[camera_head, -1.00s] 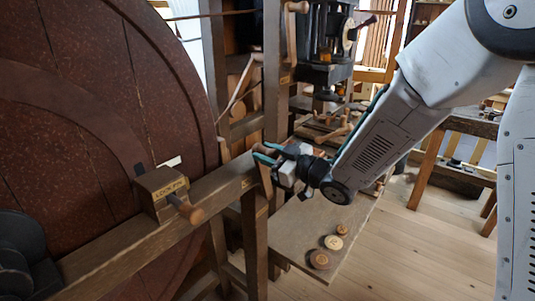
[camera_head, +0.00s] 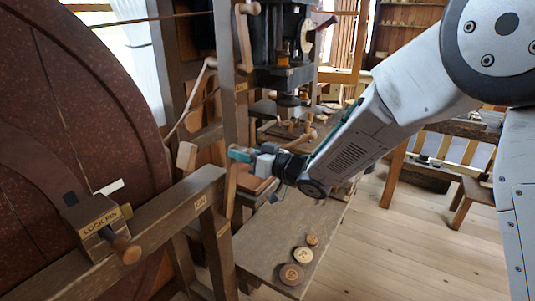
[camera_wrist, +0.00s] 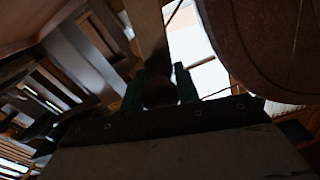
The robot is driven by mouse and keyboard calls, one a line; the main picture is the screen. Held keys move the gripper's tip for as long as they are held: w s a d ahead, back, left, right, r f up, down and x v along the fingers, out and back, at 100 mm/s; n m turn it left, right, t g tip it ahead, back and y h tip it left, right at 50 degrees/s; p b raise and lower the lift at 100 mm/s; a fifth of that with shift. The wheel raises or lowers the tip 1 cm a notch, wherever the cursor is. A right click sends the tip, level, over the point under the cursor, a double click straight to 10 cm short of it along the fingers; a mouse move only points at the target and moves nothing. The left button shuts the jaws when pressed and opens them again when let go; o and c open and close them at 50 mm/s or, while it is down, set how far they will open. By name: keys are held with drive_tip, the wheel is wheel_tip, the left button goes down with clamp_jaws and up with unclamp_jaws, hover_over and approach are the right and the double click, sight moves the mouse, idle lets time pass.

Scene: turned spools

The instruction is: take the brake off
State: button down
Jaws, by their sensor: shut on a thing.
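My gripper (camera_head: 241,155) is shut on a short upright wooden lever (camera_head: 230,190) at the right end of a heavy wooden beam (camera_head: 160,222). The lever looks like the brake handle. Its upper end is between the fingers, and its lower part hangs beside the beam. In the wrist view, the green-tipped fingers (camera_wrist: 160,88) stand on either side of a dark brown piece, too dim to make out well. A small tag on the beam (camera_head: 198,203) is too small to read surely. The large red-brown wheel (camera_head: 90,110) fills the left side.
A box marked LOCK PIN (camera_head: 98,222), with a wooden knob (camera_head: 127,250), sits on the beam. An upright post (camera_head: 228,80) stands close behind my gripper. A low bench (camera_head: 262,250) carries several round wooden discs. Open plank floor (camera_head: 400,245) lies to the right.

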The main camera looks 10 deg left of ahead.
drive_tip(key=shift+w+d+f, duration=0.2)
drive_tip(key=shift+w, duration=0.3)
drive_tip(key=shift+w+d+f, duration=0.15)
drive_tip(key=shift+w+d, duration=0.05)
drive_tip(key=shift+w, duration=0.25)
drive_tip(key=c, duration=1)
unclamp_jaws()
drive_tip(key=shift+w, duration=0.1)
drive_tip(key=shift+c, duration=0.2)
drive_tip(key=shift+d, duration=0.1)
drive_tip(key=v, duration=0.7)
drive_tip(key=shift+d, duration=0.35)
